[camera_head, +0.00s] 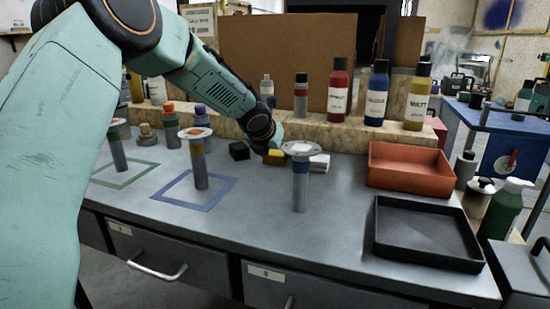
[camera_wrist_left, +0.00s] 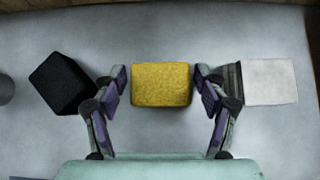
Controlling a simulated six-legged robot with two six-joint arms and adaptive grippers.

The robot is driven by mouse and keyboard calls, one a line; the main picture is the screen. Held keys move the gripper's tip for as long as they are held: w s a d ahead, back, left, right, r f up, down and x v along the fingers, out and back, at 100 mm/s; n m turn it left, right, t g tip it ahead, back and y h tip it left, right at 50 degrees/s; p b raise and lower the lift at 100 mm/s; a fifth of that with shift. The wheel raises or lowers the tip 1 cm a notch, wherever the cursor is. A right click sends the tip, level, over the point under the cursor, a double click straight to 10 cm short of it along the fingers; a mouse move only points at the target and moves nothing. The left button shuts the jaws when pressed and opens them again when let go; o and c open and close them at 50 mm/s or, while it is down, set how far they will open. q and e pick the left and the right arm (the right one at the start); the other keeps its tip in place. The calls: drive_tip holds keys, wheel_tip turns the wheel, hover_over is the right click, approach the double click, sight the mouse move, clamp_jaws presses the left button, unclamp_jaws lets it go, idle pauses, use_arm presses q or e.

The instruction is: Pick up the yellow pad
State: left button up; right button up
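The yellow pad (camera_head: 274,157) lies on the grey worktop, near the back, between a black block and a white one. In the left wrist view the yellow pad (camera_wrist_left: 161,85) sits between the two fingers of my left gripper (camera_wrist_left: 162,82). The fingers are apart, with a narrow gap on each side of the pad. In the head view my left arm reaches in from the left and its gripper points down at the pad; the fingers are mostly hidden there. My right gripper is not in view.
The black block (camera_wrist_left: 62,83) is close left of the left finger; the white block (camera_wrist_left: 270,82) is close right of the other. Disc-topped posts (camera_head: 300,185) stand in front. A red tray (camera_head: 409,166) and black tray (camera_head: 425,234) are at right. Bottles (camera_head: 338,92) line the back ledge.

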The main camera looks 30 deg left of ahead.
sight(276, 152)
use_arm(q)
drive_tip(key=c, duration=1)
drive_tip(key=shift+o, duration=0.2)
wheel_tip(276, 152, up, 18)
drive_tip(key=p, duration=1.2)
